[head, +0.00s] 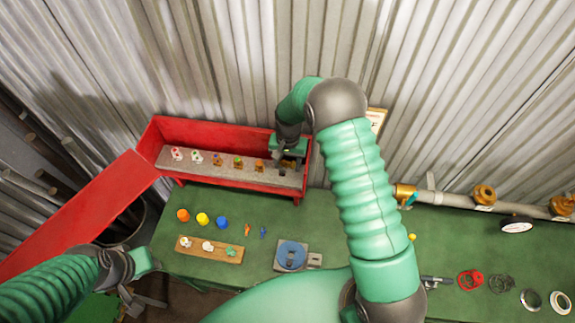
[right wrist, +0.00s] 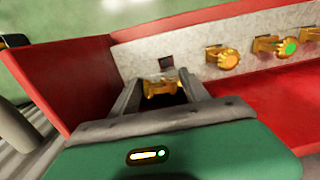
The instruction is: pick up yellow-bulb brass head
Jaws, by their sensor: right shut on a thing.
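My right gripper (head: 281,165) is at the right end of the grey rack (head: 205,172) inside the open red box (head: 215,132). In the right wrist view its two fingers (right wrist: 162,90) are shut on a brass head (right wrist: 162,88). The held head sits close to an empty square hole (right wrist: 166,61) in the rack; its bulb colour is hard to make out. An orange-bulb brass head (right wrist: 228,59) and a green-bulb brass head (right wrist: 287,47) stand in the rack beside it. My left gripper (head: 138,298) is low at the left, its fingers unclear.
On the green bench stand orange (head: 183,215), yellow (head: 202,218) and blue (head: 221,222) caps, with a wooden tray (head: 210,249) in front. A blue disc (head: 291,255) lies to the right. A pipe with brass fittings (head: 483,195) runs along the back wall.

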